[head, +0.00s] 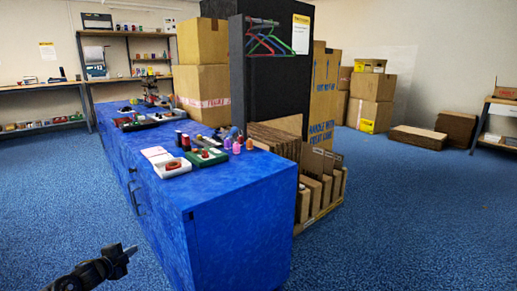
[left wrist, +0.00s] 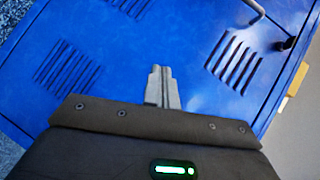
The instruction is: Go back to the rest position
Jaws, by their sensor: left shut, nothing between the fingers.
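My left gripper (head: 129,250) shows at the lower left of the head view, over the blue floor and left of the blue cabinet (head: 235,220). It is shut and holds nothing. In the left wrist view the two fingers (left wrist: 161,72) are together, in front of a blue vented metal panel (left wrist: 120,60) with a handle at the upper right. My right gripper is not in view.
On the cabinet top are a white tray (head: 172,172), a green tray (head: 212,160) and small bottles (head: 237,147). Cardboard boxes (head: 203,85) and a dark panel (head: 265,85) stand behind. Blue floor (head: 400,220) is clear at the right.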

